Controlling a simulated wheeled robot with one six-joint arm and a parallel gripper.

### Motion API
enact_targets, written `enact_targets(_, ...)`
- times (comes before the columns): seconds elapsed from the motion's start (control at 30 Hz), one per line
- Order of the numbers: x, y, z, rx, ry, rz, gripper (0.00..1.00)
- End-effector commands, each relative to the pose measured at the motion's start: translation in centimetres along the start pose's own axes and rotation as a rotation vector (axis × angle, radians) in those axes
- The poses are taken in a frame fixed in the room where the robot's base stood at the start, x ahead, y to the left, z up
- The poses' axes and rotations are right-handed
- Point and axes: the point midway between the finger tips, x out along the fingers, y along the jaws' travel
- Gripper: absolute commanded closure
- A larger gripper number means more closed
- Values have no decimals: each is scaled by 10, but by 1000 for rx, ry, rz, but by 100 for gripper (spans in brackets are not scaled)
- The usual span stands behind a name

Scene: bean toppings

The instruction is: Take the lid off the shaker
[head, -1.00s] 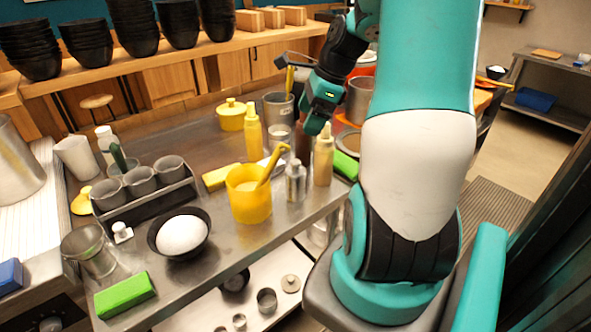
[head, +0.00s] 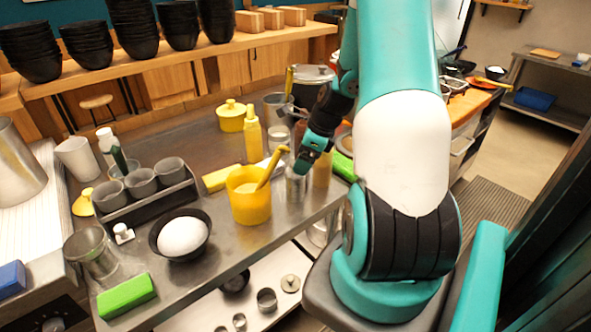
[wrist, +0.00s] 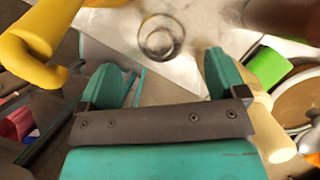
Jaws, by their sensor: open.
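The shaker (head: 296,186) is a small clear or metallic container near the front edge of the steel counter, between the yellow tub and a tan squeeze bottle. In the head view my gripper (head: 305,164) is just above it and covers its top, so the lid is hidden there. In the wrist view the shaker (wrist: 160,38) shows from above as a round, see-through shape beyond the fingertips. My gripper (wrist: 165,75) is open with nothing between its fingers. Whether a finger touches the shaker cannot be told.
The yellow tub (head: 250,201) with its ladle (head: 272,166) stands close on the left. The tan squeeze bottle (head: 322,170) stands close on the right, with a green block (head: 344,166) beyond. A yellow squeeze bottle (head: 253,138) stands behind.

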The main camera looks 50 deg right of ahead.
Motion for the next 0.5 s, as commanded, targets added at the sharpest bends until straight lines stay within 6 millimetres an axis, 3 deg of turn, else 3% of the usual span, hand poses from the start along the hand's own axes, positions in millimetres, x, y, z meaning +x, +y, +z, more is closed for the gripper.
enact_targets(0.3,42,0,8,0,0,3,10)
enact_targets(0.5,46,-1,8,-1,-1,0,10)
